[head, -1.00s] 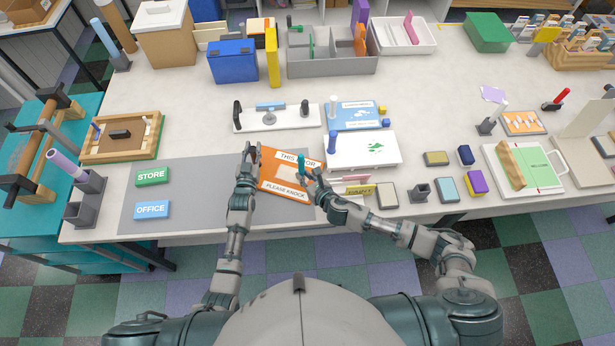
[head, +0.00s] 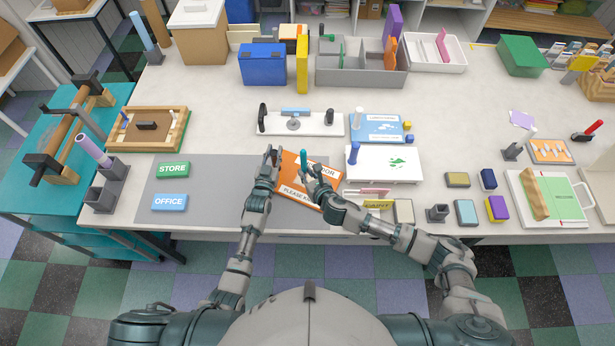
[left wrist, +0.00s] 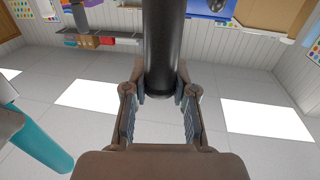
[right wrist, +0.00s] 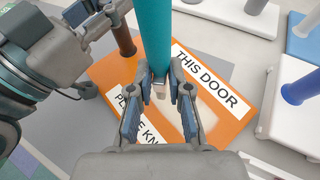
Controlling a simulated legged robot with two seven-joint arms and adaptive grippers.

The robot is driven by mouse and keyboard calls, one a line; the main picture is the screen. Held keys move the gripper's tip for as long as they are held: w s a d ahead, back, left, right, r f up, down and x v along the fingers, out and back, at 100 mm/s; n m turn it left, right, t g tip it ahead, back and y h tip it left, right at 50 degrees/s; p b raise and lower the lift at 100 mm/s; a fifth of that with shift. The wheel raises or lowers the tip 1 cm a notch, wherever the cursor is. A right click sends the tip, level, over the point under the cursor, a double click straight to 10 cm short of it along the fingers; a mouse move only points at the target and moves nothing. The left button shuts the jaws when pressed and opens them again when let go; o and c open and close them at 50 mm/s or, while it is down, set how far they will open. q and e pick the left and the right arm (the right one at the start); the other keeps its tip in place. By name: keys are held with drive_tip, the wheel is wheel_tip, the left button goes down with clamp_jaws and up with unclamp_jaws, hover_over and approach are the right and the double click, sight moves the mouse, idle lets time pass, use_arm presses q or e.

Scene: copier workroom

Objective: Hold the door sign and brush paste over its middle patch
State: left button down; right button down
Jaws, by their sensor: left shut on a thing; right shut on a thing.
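The orange door sign (head: 292,182) lies flat on the grey mat, with white text strips reading "THIS DOOR" and "PLEASE KNOCK". My left gripper (head: 272,160) is at its left edge, shut on a dark upright post; the post fills the middle of the left wrist view (left wrist: 161,50). My right gripper (head: 307,170) is shut on an upright teal brush (head: 304,156). In the right wrist view the brush (right wrist: 153,35) has its pale tip over the sign's middle, between the strips. A pale patch (right wrist: 212,113) shows there, partly hidden by a finger. Tip contact is unclear.
Green STORE (head: 173,169) and blue OFFICE (head: 170,202) plates lie on the mat's left. A white board with a blue post (head: 383,165) stands close right of the sign. A white tool plate (head: 330,125) lies behind. The mat between the plates and my left arm is clear.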

sight(306, 166)
drive_tip(key=shift+r, duration=2.1)
use_arm(q)
drive_tip(key=c, duration=0.9)
unclamp_jaws()
drive_tip(key=shift+o, duration=0.2)
drive_tip(key=s+a, duration=0.2)
drive_tip(key=s, duration=0.9)
drive_tip(key=shift+s, duration=0.4)
